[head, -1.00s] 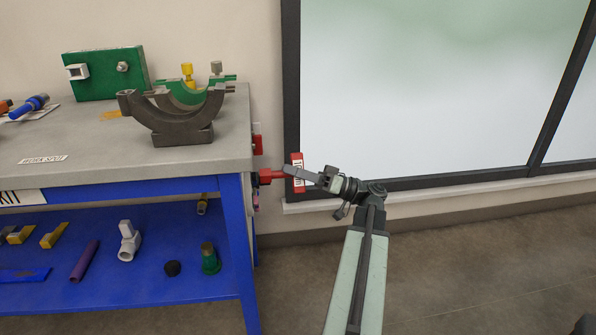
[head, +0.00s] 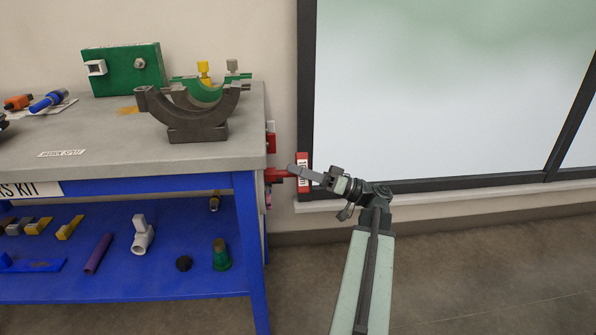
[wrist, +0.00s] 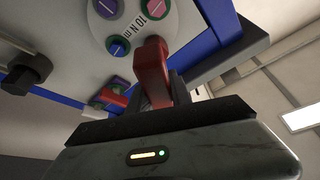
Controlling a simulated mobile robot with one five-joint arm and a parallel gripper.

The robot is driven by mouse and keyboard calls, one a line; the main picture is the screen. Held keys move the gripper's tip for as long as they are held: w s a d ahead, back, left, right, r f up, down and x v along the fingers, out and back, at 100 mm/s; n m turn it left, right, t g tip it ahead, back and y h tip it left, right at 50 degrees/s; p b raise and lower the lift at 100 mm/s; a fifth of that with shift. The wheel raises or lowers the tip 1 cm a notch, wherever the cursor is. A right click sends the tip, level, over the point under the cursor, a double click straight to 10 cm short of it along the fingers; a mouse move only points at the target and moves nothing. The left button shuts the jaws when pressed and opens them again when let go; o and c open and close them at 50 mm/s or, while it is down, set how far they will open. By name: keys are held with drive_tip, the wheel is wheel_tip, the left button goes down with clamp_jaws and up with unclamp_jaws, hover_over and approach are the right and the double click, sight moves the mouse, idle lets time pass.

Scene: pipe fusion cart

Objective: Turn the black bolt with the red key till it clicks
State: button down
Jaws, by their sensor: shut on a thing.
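The red key (head: 303,183) has a crossbar handle with a white label and a short shaft pointing left at the cart's right end. My gripper (head: 298,172) is shut on the key's handle, beside the cart end. In the wrist view the red key (wrist: 152,72) stands up from between my dark jaws (wrist: 165,103) toward the white end panel.
The end panel (wrist: 72,62) carries coloured round marks and a "10 N m" label. The grey cart top (head: 110,150) holds a dark pipe clamp (head: 198,130) and a green box (head: 122,70). Loose parts lie on the blue shelf (head: 180,255). The floor at right is clear.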

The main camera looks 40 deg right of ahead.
drive_tip(key=shift+a+r, duration=0.1)
drive_tip(key=shift+m, duration=0.5)
drive_tip(key=shift+w+m+h+p, duration=0.1)
drive_tip(key=shift+m+h+p, duration=0.65)
drive_tip(key=shift+m, duration=0.75)
drive_tip(key=shift+t+h, duration=0.25)
drive_tip(key=shift+t, duration=0.05)
drive_tip(key=shift+m+p, duration=0.4)
drive_tip(key=shift+m, duration=0.4)
drive_tip(key=shift+m+h+p, duration=0.4)
drive_tip(key=shift+m+h, duration=0.3)
drive_tip(key=shift+m, duration=0.2)
drive_tip(key=shift+f, duration=0.2)
